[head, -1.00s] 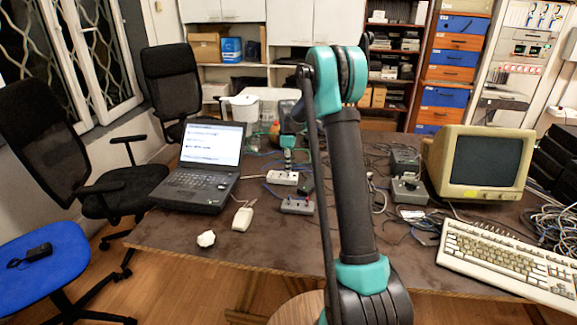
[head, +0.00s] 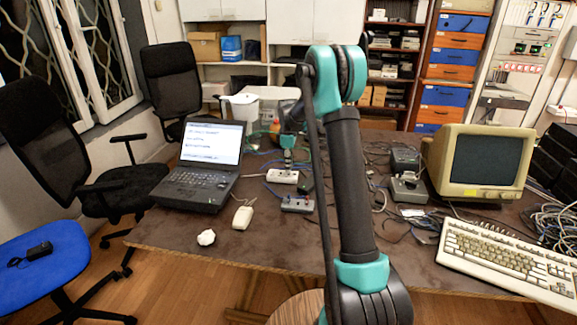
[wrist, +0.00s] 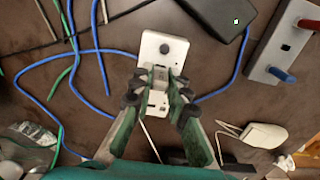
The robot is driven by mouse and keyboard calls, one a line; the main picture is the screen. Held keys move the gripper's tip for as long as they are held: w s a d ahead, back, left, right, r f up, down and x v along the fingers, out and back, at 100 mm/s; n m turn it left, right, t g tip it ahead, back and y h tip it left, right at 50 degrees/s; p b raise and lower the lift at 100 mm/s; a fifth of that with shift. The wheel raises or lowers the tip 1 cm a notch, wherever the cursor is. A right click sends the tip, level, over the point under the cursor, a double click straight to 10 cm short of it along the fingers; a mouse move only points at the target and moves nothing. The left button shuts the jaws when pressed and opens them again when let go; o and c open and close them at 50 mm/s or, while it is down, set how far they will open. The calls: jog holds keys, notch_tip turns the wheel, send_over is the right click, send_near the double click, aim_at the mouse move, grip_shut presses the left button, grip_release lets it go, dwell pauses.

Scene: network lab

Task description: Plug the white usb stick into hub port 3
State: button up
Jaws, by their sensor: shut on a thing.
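The white hub (head: 283,177) lies on the brown table in the head view. In the wrist view the hub (wrist: 166,47) runs under my fingertips, with a round dark spot at its far end and small dark slots nearer. My gripper (wrist: 160,80) is above the hub, shut on a small pale piece, the white usb stick (wrist: 160,73), between its fingertips. The fingers cover part of the hub, and I cannot tell port numbers or whether the stick touches a port. In the head view my gripper (head: 288,160) is just behind the hub; the stick is too small to make out there.
A grey box with blue and red parts (wrist: 285,42) and a black box (wrist: 214,12) lie beside the hub. Blue cables (wrist: 100,60) loop around it. A white mouse (head: 242,217) and a laptop (head: 200,170) stand to the left, a monitor (head: 480,160) to the right.

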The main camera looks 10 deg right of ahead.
jog(key=shift+f, duration=0.65)
dwell(0.8)
jog(key=o, duration=0.9)
jog(key=shift+c, duration=0.2)
